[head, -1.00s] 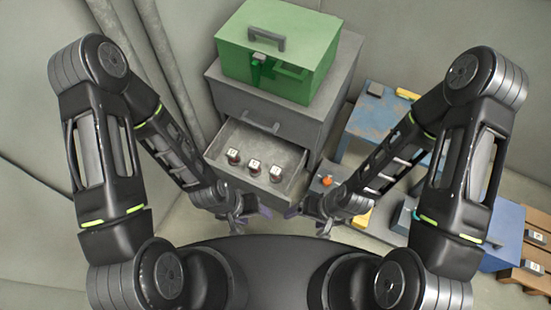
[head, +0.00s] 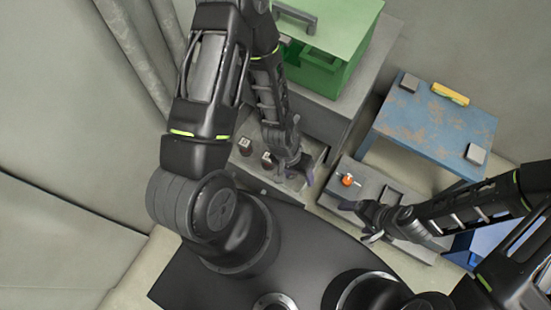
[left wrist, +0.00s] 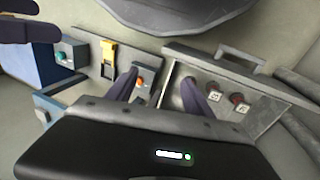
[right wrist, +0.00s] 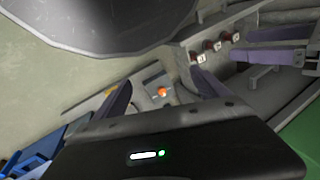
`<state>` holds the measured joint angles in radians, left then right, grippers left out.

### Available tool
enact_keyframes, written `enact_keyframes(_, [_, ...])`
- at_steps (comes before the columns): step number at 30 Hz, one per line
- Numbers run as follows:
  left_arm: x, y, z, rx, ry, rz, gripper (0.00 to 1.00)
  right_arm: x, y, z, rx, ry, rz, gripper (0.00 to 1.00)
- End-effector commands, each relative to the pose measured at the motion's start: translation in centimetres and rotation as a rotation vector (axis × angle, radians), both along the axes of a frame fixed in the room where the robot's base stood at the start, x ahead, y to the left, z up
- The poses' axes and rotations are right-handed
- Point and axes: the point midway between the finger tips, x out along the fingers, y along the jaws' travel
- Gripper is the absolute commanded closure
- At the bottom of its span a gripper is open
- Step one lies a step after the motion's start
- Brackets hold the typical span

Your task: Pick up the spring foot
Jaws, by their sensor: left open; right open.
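No part is marked as the spring foot, so I cannot tell for certain which one it is. Small dark-red parts with white tops stand in the open grey drawer; two show in the head view, one of them here (head: 245,145), and three in the right wrist view (right wrist: 211,46). An orange-topped part (head: 347,180) sits on a grey bench, also in the left wrist view (left wrist: 141,83). My left gripper (head: 292,165) is open above the drawer's right side, hiding part of it. My right gripper (head: 358,220) is open near the bench's front edge, apart from the orange-topped part.
A green box (head: 335,45) with a handle stands on the grey cabinet (head: 335,122) behind the drawer. A worn blue table (head: 430,125) at right bears grey blocks and a yellow piece (head: 450,94).

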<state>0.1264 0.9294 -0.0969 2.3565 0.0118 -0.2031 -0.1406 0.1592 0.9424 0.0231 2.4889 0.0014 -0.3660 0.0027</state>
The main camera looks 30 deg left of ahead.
Motion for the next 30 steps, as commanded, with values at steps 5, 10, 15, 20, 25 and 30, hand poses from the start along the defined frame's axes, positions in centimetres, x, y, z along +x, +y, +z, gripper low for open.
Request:
enact_keyframes(5, [1.6, 2.5, -5.1, 0.042, -0.004, -0.032, 0.39, 0.3, -0.2, -4.7, -0.004, -0.005, -0.007, 0.16])
enact_keyframes(10, [3.7, 5.9, -10.7, 0.096, -0.005, -0.076, 0.39, 0.7, -0.4, -10.0, -0.008, -0.014, -0.014, 0.16])
enact_keyframes(15, [6.6, 10.9, -17.4, 0.167, -0.003, -0.138, 0.39, 1.1, -0.8, -17.1, -0.016, -0.023, -0.026, 0.16])
enact_keyframes(20, [8.8, 15.2, -21.5, 0.223, 0.005, -0.193, 0.39, 1.6, -1.1, -22.2, -0.021, -0.031, -0.035, 0.16])
enact_keyframes(25, [10.0, 18.0, -23.3, 0.257, 0.012, -0.226, 0.39, 1.8, -1.3, -24.8, -0.024, -0.037, -0.04, 0.16])
enact_keyframes(30, [10.2, 18.7, -23.2, 0.265, 0.015, -0.238, 0.39, 1.9, -1.3, -24.9, -0.024, -0.038, -0.042, 0.16])
